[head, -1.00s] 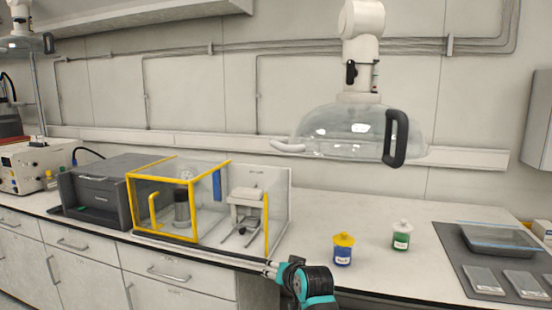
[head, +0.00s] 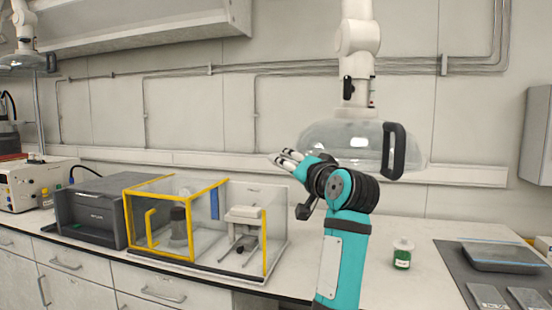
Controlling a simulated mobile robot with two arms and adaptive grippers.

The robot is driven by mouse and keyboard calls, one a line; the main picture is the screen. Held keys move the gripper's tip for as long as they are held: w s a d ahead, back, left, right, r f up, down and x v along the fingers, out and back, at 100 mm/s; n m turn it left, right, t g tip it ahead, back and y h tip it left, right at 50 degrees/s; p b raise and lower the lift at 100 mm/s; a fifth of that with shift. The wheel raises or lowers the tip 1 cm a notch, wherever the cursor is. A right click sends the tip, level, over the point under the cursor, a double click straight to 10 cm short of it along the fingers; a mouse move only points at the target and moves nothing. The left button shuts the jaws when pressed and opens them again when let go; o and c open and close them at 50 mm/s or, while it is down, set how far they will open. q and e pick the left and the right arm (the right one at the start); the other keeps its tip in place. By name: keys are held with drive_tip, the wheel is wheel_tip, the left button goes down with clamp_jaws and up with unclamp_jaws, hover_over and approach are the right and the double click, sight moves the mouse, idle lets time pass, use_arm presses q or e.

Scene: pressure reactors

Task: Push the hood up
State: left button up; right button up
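The hood (head: 330,135) is a clear dome hanging from a white jointed arm at the back wall. It has a dark upright handle (head: 394,150) on its right side. My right gripper (head: 286,157) is raised in front of the hood's lower left edge, fingers pointing left. Its two fingers look apart, with a small gap and nothing clearly between them. The gripper and wrist hide the hood's lower left part, including where a pale handle showed before. I cannot tell whether they touch the hood. My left gripper is not in view.
A yellow-framed clear enclosure (head: 176,181) and a dark grey box device (head: 92,212) stand left on the bench. A green-labelled jar (head: 402,254) stands right of my arm. A dark mat (head: 455,262) with trays lies at the far right.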

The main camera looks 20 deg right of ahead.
drive_tip(key=w, duration=0.3)
drive_tip(key=w+p, duration=0.1)
drive_tip(key=w, duration=0.2)
drive_tip(key=w+a, duration=0.1)
drive_tip(key=w, duration=0.2)
drive_tip(key=shift+p, duration=0.3)
drive_tip(key=shift+c, duration=0.4)
clamp_jaws()
